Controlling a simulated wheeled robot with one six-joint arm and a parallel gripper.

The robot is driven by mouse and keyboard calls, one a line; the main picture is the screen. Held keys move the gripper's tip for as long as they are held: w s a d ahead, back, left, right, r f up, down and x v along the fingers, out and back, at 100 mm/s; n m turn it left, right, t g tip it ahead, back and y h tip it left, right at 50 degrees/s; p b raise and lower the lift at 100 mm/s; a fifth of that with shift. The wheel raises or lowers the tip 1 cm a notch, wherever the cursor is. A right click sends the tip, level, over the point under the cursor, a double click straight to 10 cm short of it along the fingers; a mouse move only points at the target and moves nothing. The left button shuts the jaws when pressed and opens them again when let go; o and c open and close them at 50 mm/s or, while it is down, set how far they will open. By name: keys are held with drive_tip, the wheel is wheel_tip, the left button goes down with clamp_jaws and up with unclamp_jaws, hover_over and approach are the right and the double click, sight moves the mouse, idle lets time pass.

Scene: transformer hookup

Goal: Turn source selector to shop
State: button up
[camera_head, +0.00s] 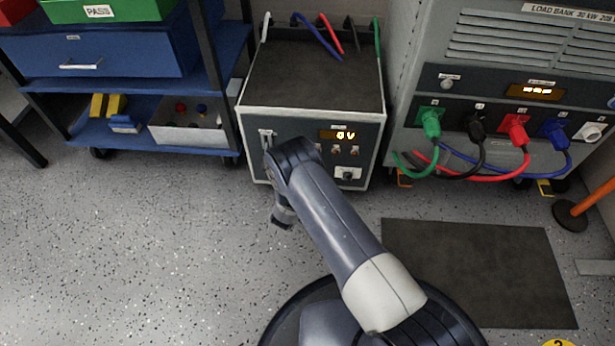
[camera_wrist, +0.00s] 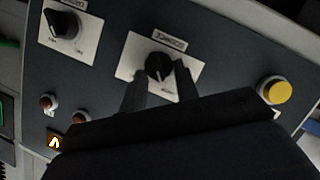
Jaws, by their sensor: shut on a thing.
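A black rotary knob (camera_wrist: 159,65) on a white plate (camera_wrist: 128,66) sits between the fingertips of my gripper (camera_wrist: 160,72) in the wrist view. My gripper is shut on this knob, with one finger on each side. The panel belongs to the grey cabinet (camera_head: 313,75), which has a lit display (camera_head: 338,134) in the head view. There, my own arm hides the gripped knob and most of my gripper.
In the wrist view, another black knob (camera_wrist: 65,22) is at upper left and a yellow button (camera_wrist: 277,92) at right. In the head view, a blue shelf cart (camera_head: 190,85) stands left and a load bank (camera_head: 455,60) with plugged cables right. The floor at left is clear.

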idle(0.4)
drive_tip(key=o, duration=1)
drive_tip(key=shift+c, duration=0.2)
drive_tip(key=p+v, duration=0.4)
drive_tip(key=v, duration=0.6)
drive_tip(key=shift+s+a, duration=0.25)
drive_tip(key=shift+s, duration=0.1)
